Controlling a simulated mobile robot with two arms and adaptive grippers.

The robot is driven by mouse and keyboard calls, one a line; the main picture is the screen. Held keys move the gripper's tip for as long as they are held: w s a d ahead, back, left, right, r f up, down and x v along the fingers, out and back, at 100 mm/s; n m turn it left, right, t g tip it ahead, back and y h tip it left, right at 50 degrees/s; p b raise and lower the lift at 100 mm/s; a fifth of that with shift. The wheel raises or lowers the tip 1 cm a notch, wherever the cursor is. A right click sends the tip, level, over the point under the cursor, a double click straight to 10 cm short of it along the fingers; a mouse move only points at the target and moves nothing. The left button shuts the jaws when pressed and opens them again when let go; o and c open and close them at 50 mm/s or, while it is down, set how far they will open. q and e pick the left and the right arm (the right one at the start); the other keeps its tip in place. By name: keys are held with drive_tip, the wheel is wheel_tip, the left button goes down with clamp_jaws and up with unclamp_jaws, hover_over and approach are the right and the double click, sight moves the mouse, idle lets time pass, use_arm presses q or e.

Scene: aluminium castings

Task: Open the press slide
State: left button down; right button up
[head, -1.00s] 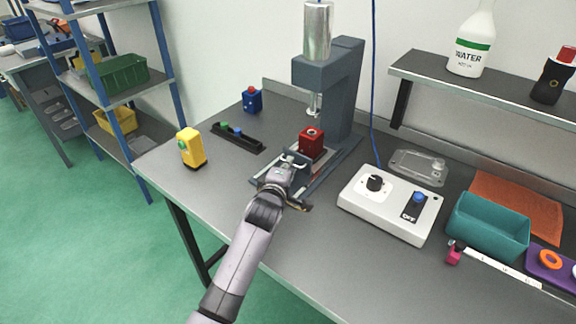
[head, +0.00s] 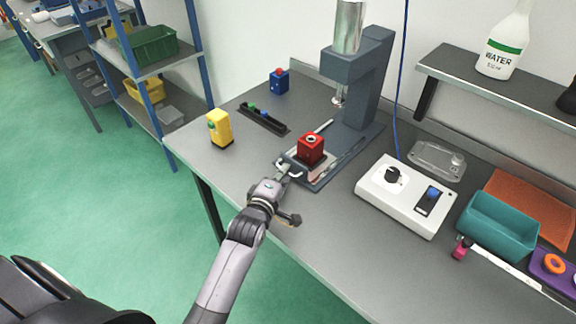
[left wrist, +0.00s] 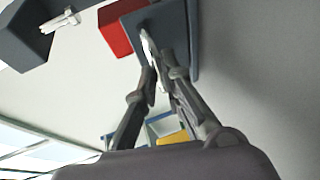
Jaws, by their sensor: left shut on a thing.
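The grey press (head: 370,85) stands on the bench with its ram raised. Its slide (head: 326,168) is pulled out towards the bench's front edge and carries a red block (head: 311,149) clear of the ram. My left gripper (head: 281,177) is shut on the slide's handle (head: 293,174) at the front. In the left wrist view the fingers (left wrist: 165,82) close on the pale handle bar (left wrist: 148,50), with the red block (left wrist: 117,30) behind it. The fingers partly hide the handle. My right gripper is out of view.
Bare bench lies in front of the control box.

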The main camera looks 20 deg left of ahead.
use_arm(q)
drive_tip(key=shift+f, duration=0.1)
drive_tip(key=c, duration=1.7)
unclamp_jaws()
drive_tip(key=v, duration=1.2)
drive_tip(key=shift+s, duration=0.1)
